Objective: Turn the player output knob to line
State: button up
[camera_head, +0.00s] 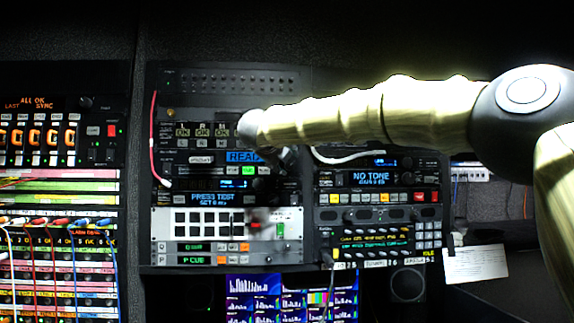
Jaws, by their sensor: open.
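My arm reaches in from the right across the rack. My gripper (284,160) is a small dark shape below the arm's end, close to the front of the middle rack; its fingers are hard to make out. Beside it, a rack unit carries a blue READY display (243,156) and a lit green button (248,170). A small round knob (264,170) sits just right of that button, close to the gripper in the picture. No label reading player output or line is legible, so I cannot tell which knob it is or where it points. The arm hides part of the upper units.
A patch bay (60,250) with several cables stands at left. A red cable (153,130) and a white cable (350,158) loop in front of the rack. A NO TONE unit (375,178) is at right. Lit monitors (290,300) are below. A paper note (475,264) hangs at right.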

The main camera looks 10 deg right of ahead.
jog(key=v, duration=0.5)
jog(key=shift+s+a, duration=0.2)
jog(key=shift+s, duration=0.2)
